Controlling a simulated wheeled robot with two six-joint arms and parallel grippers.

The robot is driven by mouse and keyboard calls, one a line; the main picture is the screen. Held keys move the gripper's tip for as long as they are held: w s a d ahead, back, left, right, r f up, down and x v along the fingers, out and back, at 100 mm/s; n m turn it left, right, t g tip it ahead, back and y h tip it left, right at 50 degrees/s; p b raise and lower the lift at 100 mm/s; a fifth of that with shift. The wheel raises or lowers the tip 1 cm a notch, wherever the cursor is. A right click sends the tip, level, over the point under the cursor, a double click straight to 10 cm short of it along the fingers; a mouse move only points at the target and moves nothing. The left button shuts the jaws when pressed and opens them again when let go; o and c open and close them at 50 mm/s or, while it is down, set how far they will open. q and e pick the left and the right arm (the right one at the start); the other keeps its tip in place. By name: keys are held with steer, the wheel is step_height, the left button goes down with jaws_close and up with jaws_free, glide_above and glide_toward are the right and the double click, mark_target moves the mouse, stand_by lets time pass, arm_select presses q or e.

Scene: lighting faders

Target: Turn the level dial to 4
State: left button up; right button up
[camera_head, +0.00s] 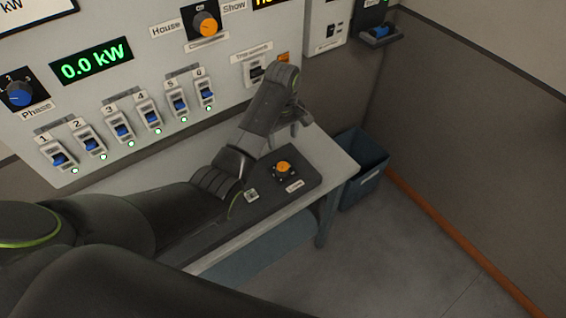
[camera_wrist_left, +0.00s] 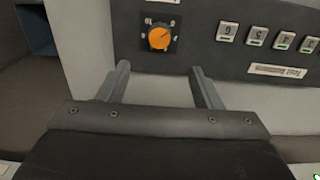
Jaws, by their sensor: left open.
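The level dial is an orange round knob (camera_head: 284,167) on a small dark plate at the right end of the dark console on the bench. In the left wrist view the dial (camera_wrist_left: 160,38) shows upside down, with a pale pointer mark and small numbers around it. The number it points to is too small to read surely. My left gripper (camera_head: 298,120) reaches over the bench behind the dial. In the left wrist view its two fingers (camera_wrist_left: 158,70) are apart, empty, and short of the dial, with the dial ahead between them. My right gripper is not in view.
Several white buttons (camera_wrist_left: 257,37) sit beside the dial on the console. The wall panel has several blue switches (camera_head: 122,130), a green "0.0 kW" display (camera_head: 90,61), a blue phase dial (camera_head: 20,93) and an orange House/Show knob (camera_head: 205,25). A blue bin (camera_head: 363,185) stands right of the bench.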

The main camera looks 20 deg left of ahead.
mark_target(283, 166)
arm_select(q)
step_height(283, 166, down, 14)
steer(key=shift+r, duration=0.15)
stand_by(0.3)
steer(key=c, duration=1)
